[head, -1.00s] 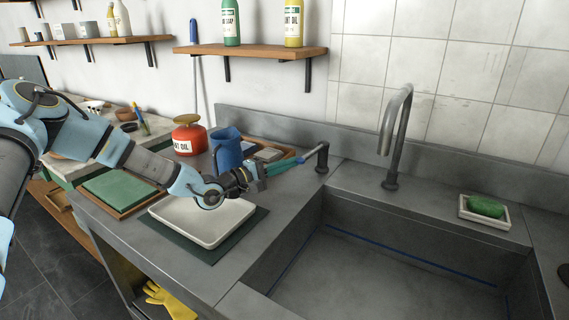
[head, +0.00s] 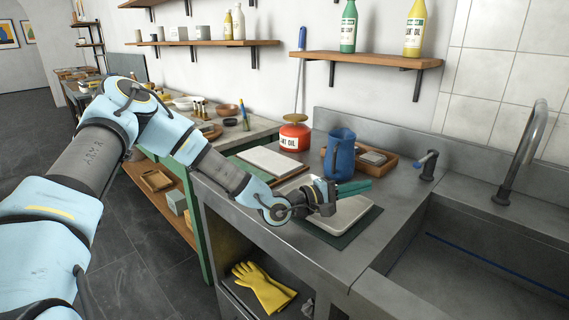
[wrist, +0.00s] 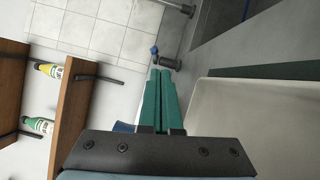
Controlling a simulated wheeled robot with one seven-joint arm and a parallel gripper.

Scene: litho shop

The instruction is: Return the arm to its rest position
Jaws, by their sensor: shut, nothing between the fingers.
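My arm reaches in from the left of the head view. My gripper (head: 354,188) is shut and empty, its green fingers pointing right above the white tray (head: 368,220) on the dark mat. In the wrist view the two green fingers (wrist: 160,95) lie side by side with nothing between them. The white tray (wrist: 250,110) shows to their right there.
A blue jug (head: 340,155) stands close behind my gripper, with a red oil can (head: 294,135) to its left. A small tap (head: 427,165) and the sink (head: 480,255) lie to the right. A wooden shelf (head: 370,59) with bottles hangs above. Yellow gloves (head: 263,288) lie below the counter.

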